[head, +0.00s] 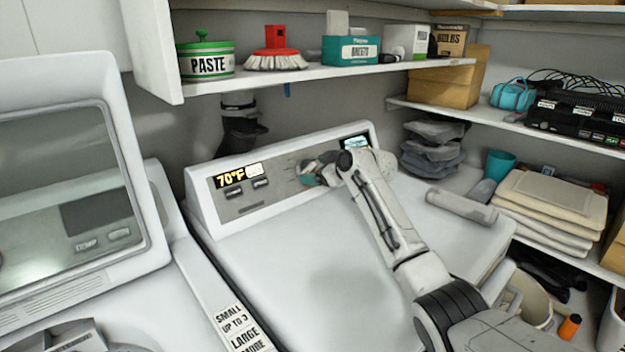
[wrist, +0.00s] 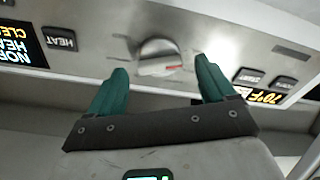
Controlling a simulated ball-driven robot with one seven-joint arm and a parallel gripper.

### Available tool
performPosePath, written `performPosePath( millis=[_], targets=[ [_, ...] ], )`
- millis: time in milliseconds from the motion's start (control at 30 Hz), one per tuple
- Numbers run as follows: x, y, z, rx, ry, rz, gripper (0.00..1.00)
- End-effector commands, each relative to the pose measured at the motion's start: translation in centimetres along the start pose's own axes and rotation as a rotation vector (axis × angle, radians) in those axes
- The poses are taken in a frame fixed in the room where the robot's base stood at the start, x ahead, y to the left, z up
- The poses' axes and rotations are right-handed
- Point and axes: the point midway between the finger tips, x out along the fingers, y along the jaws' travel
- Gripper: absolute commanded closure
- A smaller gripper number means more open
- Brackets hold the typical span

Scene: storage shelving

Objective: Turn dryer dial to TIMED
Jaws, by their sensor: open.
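The dryer (head: 320,255) is a white machine with a grey control panel along its back. Its dial (wrist: 158,57) is a round silver knob with a light bar and a red mark, seen in the wrist view. My gripper (wrist: 161,73) is open, with its two green fingers apart, one towards each side of the dial in the picture. The dial is not between closed fingers, and I cannot tell if either finger touches it. In the head view my gripper (head: 320,173) is at the panel and hides the dial. No TIMED label is readable.
The panel has a 70°F display (head: 230,180), buttons (wrist: 285,82) and a HEAT button (wrist: 60,40). A shelf (head: 330,72) with a paste tub (head: 207,62) and a brush (head: 276,60) hangs above. Folded towels (head: 550,195) lie at the right. The dryer top is mostly clear.

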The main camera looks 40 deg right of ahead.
Motion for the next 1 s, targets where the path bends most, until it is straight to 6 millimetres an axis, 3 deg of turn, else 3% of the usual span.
performPosePath(
  millis=[200, 600, 1000],
  targets=[
    [1.7, -0.1, 0.1, -0.002, 0.0, 0.001, 0.17],
    [2.0, 0.0, 0.0, 0.0, -0.001, 0.0, 0.17],
    [2.0, 0.0, 0.0, 0.0, -0.001, 0.0, 0.55]
  ],
)
